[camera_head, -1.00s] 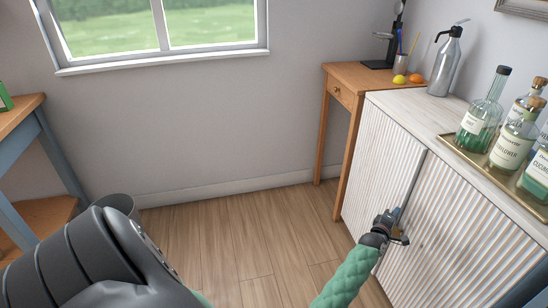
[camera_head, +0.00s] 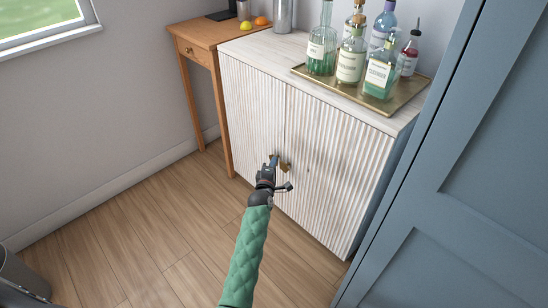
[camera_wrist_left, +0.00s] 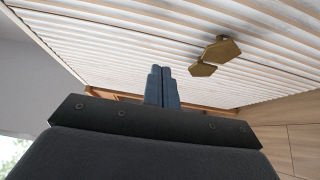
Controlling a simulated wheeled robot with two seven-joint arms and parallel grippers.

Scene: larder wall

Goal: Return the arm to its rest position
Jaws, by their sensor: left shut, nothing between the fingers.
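My left arm, in a green sleeve, reaches up from the bottom of the head view. Its gripper (camera_head: 274,160) is in front of the cabinet's ribbed doors, just left of the brass knobs (camera_head: 285,167) in the picture. In the left wrist view the two blue-grey fingers (camera_wrist_left: 162,86) are together with nothing between them. The hexagonal brass knobs (camera_wrist_left: 221,50) are to the right of the fingers there, apart from them in the picture. The whitewashed cabinet (camera_head: 245,45) has both doors shut. My right gripper is not in view.
A brass tray (camera_head: 405,97) with several bottles stands on the cabinet. A wooden side table (camera_head: 193,37) is to its left. A tall blue-grey panelled unit (camera_head: 470,170) closes off the right. A grey bin (camera_head: 20,280) is at lower left. The wood floor between is clear.

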